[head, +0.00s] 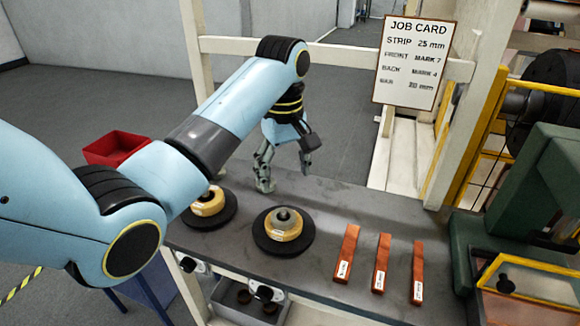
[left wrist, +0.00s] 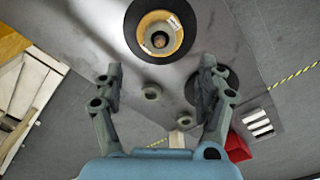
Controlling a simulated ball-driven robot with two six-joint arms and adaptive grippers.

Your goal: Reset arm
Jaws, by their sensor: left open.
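My left gripper (head: 284,168) is open and empty. In the head view it hangs over the far edge of the grey bench, behind two foil rolls on black round bases. The nearer roll (head: 284,224) stands to the right of and in front of the gripper. My right gripper is in neither view.
Several copper strips (head: 382,262) with white labels lie on the right of the bench (head: 330,205). A job card (head: 413,62) hangs on the frame behind. A red bin (head: 116,147) is at the left. A green machine (head: 530,195) stands at the right.

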